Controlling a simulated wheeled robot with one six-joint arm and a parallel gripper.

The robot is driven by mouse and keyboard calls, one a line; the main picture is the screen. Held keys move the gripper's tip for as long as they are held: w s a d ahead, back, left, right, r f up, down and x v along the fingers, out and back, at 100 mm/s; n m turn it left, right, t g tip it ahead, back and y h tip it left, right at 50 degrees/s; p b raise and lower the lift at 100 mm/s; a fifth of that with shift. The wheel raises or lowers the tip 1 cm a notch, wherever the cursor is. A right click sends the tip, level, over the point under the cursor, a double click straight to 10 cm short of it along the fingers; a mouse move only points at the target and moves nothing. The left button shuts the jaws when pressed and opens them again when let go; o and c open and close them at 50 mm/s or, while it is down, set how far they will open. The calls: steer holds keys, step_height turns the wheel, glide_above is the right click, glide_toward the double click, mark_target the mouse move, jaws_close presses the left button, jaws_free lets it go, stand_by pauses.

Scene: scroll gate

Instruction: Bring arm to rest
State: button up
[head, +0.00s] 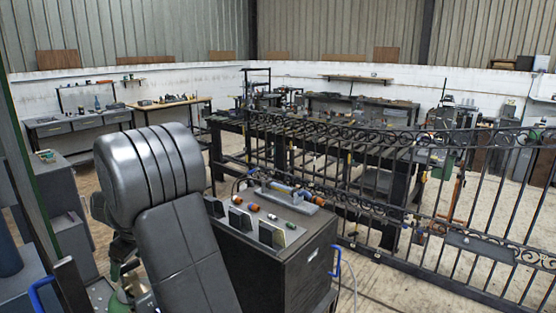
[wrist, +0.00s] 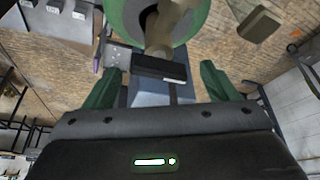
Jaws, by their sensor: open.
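My arm is folded close to my body in the left foreground of the head view, its grey links covering much of the scene there. My gripper (wrist: 160,69) shows in the wrist view with its two green fingers spread wide apart. The fingers point back toward parts of my own body, including a green rounded piece and a dark block between them. I see nothing gripped. In the head view the fingers cannot be made out behind the arm links.
A dark cabinet (head: 282,262) with several small orange-and-metal parts on top stands just right of my arm. A black scrolled iron gate (head: 485,245) spans the right side. A long slatted workbench (head: 318,138) stands behind.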

steer(key=n+g+p, duration=0.1)
steer(key=n+p, duration=0.1)
steer(key=n, duration=0.1)
steer(key=shift+w+r, duration=0.1)
steer(key=shift+r, duration=0.05)
steer(key=b+v, duration=0.3)
steer(key=v, duration=1)
steer(key=shift+w+d, duration=0.15)
